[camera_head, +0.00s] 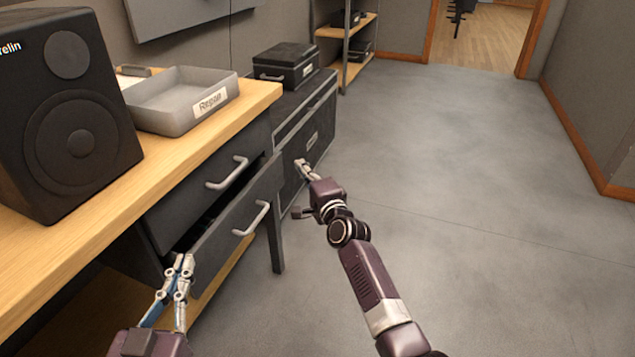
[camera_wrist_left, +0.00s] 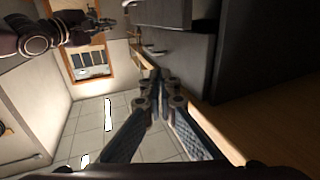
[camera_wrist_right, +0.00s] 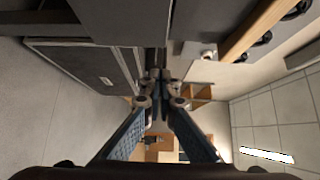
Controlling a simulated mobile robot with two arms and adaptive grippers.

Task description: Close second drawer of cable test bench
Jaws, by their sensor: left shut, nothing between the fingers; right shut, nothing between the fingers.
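The bench has two dark grey drawers with pale bar handles. The upper drawer (camera_head: 213,178) looks flush with the bench. The second drawer (camera_head: 236,232) below it is pulled partly out, and a dark gap shows behind its front. My left gripper (camera_head: 181,262) is shut and empty at the near left end of the second drawer's front; I cannot tell whether it touches. It also shows shut in the left wrist view (camera_wrist_left: 160,78). My right gripper (camera_head: 303,166) is shut and empty, beyond the drawer's far end near the dark case. It also shows shut in the right wrist view (camera_wrist_right: 160,78).
A grey tray labelled Repair (camera_head: 165,117) and a black speaker (camera_head: 75,110) stand on the wooden benchtop. A large dark case (camera_head: 318,125) with a smaller black case (camera_head: 285,64) on top stands past the bench. The grey floor (camera_head: 470,190) to the right is clear.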

